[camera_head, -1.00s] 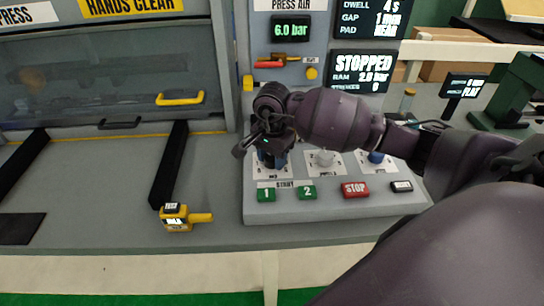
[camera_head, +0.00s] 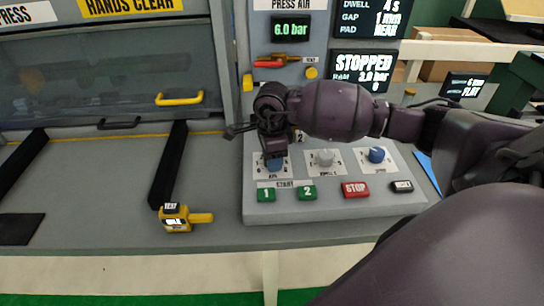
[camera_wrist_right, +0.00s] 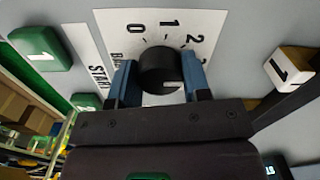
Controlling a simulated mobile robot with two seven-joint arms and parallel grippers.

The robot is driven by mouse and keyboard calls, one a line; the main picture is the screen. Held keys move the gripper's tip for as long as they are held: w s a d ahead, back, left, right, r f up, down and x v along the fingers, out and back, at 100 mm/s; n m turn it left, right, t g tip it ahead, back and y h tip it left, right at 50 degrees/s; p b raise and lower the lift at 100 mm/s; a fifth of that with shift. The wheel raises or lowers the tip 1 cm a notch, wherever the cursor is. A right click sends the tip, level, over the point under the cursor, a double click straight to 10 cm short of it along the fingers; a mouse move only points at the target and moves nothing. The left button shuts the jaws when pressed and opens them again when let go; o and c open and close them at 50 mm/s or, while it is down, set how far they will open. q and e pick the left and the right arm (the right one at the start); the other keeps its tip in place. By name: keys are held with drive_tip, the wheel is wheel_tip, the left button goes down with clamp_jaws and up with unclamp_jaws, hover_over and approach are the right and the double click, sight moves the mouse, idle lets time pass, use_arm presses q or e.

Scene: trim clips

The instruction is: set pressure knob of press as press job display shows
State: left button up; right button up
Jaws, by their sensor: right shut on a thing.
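My right gripper (camera_head: 274,160) is at the leftmost knob of the grey control panel (camera_head: 340,207). In the right wrist view its two blue fingers (camera_wrist_right: 158,82) are shut on the sides of a dark round knob (camera_wrist_right: 158,68), the pressure knob. The status display (camera_head: 362,72) reads STOPPED, with ram apparently 3.0 bar. My left gripper is out of view.
A pale knob (camera_head: 325,157) and a blue knob (camera_head: 376,155) sit to the right. Green start buttons (camera_head: 266,195) and a red stop button (camera_head: 355,189) line the panel front. A yellow device (camera_head: 177,218) lies on the left bench.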

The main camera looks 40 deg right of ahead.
drive_tip(key=m, duration=0.3)
drive_tip(key=shift+r+m, duration=0.1)
drive_tip(key=shift+m, duration=0.3)
drive_tip(key=m, duration=0.2)
drive_tip(key=shift+m+p, duration=0.4)
drive_tip(key=shift+m, duration=0.5)
drive_tip(key=shift+w, duration=0.1)
drive_tip(key=o, duration=0.9)
